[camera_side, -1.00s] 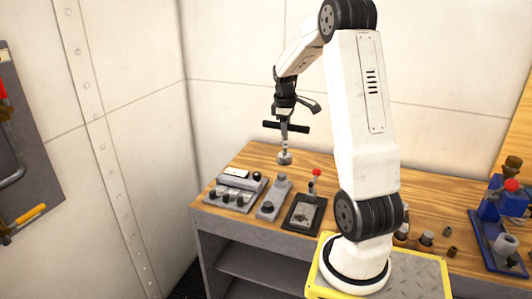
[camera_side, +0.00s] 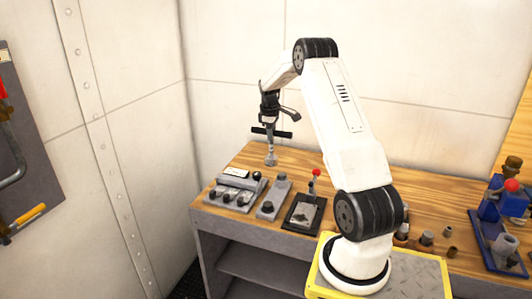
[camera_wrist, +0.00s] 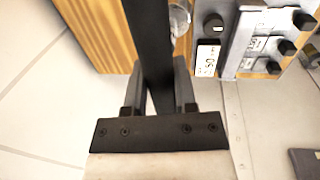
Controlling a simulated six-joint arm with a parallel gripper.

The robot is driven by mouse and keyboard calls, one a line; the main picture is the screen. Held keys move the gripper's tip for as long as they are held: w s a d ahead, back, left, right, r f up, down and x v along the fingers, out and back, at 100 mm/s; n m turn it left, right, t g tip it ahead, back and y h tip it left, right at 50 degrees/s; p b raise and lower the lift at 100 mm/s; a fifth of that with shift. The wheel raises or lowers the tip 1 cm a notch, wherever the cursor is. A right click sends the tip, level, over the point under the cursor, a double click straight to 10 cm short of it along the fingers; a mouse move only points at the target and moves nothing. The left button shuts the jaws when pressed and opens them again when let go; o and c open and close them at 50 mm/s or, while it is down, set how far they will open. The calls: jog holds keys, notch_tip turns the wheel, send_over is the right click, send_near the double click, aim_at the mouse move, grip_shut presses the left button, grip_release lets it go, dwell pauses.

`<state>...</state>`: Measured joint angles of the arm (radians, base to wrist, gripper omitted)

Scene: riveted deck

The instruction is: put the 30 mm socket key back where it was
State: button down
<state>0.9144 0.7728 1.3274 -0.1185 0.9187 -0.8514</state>
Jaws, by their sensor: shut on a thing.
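My gripper (camera_side: 270,121) is shut on the black crossbar of the socket key (camera_side: 269,150). The key hangs upright, its grey shaft and socket end pointing down, in front of the wall and over the back left part of the wooden bench top (camera_side: 340,163). In the wrist view, the black bar (camera_wrist: 150,40) runs between the two fingers, and the round socket end (camera_wrist: 180,18) shows partly beside it. I cannot read the key's size.
A grey panel with several black knobs (camera_side: 232,192) is on the bench's left front; in the wrist view, its labels (camera_wrist: 258,44) show. A grey block (camera_side: 274,198) and a black-framed device with a red-knobbed lever (camera_side: 304,212) stand to its right. A blue fixture (camera_side: 495,225) is far right.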

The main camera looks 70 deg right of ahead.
aim_at(269, 155)
jog(key=shift+w+d+f, duration=0.4)
jog(key=shift+f, duration=0.2)
jog(key=shift+w+d+f, duration=0.35)
jog(key=shift+f, duration=0.2)
jog(key=shift+w+d+f, duration=0.2)
jog(key=shift+f, duration=1.75)
jog(key=shift+c, duration=2)
grip_release()
jog(key=r, duration=0.4)
jog(key=a+r, duration=0.1)
jog(key=r, duration=0.3)
jog(key=a+r, duration=0.1)
jog(key=r, duration=0.3)
